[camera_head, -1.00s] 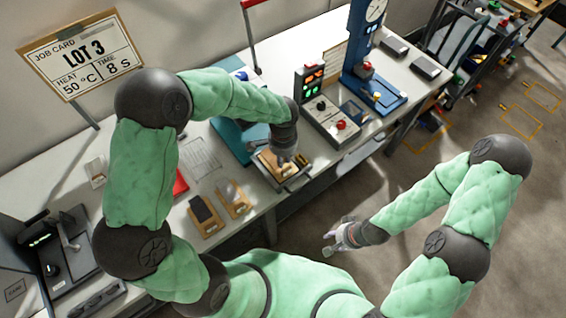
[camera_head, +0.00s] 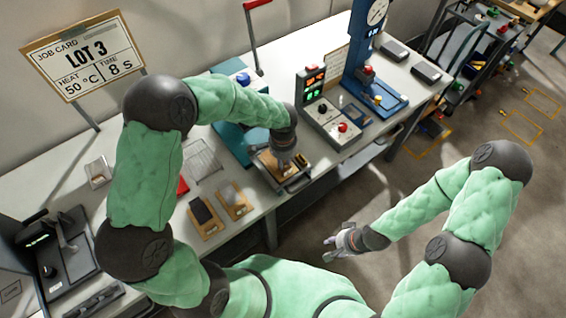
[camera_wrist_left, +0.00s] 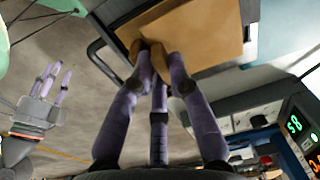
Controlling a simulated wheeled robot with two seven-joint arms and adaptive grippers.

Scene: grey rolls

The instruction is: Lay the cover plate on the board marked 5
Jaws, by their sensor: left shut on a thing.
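My left gripper (camera_head: 282,166) is shut on a tan board (camera_head: 268,162) at the front of the teal press. In the left wrist view its fingertips (camera_wrist_left: 160,58) meet at the near edge of this tan board (camera_wrist_left: 195,32), inside a dark-railed tray. Two more tan boards lie on the bench to the left, one with a dark pad (camera_head: 201,210) and one with a greyish pad (camera_head: 231,197). No number 5 is readable on any board, and I cannot make out which thing is the cover plate. My right gripper (camera_head: 331,243) is open and empty over the floor.
The teal press (camera_head: 228,140) stands behind my left gripper. A control box (camera_head: 326,117) with lit digits and a blue stand with a dial (camera_head: 372,60) are to its right. A small tray (camera_head: 97,172) and a dark machine (camera_head: 62,250) are at left.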

